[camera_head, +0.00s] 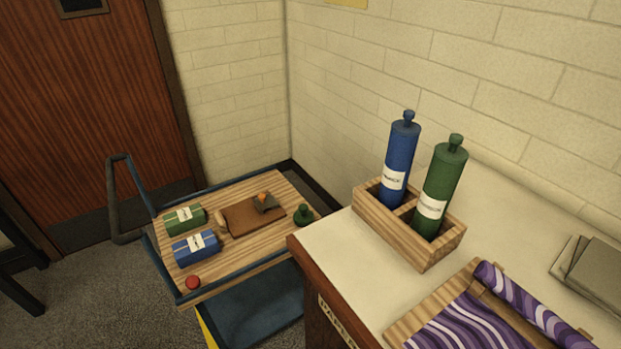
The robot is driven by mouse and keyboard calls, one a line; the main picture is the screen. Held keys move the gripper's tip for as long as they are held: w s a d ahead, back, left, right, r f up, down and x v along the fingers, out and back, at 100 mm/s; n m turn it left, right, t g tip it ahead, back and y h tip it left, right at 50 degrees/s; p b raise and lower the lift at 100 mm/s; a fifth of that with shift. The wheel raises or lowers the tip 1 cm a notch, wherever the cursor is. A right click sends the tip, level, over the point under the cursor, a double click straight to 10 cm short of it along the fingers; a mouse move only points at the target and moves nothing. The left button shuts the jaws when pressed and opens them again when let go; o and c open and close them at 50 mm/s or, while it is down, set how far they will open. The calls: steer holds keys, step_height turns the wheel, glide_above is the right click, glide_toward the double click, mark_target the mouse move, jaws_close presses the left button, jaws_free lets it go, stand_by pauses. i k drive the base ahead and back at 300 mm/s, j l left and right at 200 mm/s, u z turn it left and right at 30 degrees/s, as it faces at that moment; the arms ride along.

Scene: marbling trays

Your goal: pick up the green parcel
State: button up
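The green parcel (185,219) lies on the wooden top of a cart (270,187), near its left edge by the handle. It is a small green block with a white label on it. A blue parcel (196,247) of similar shape, also labelled, lies just in front of it. My gripper is not in this view, so its place relative to the green parcel cannot be seen.
The cart also carries a brown board (252,217), a red knob (193,283) and a green stopper (303,214). A counter (330,246) at right holds a wooden box (428,255) with blue (400,160) and green (440,190) bottles, plus purple marbled paper (470,328). The cart handle (115,200) rises at left.

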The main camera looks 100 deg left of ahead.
mark_target(182, 220)
steer(key=u, duration=2.1)
steer(key=i+u, duration=0.35)
steer(key=i, duration=0.65)
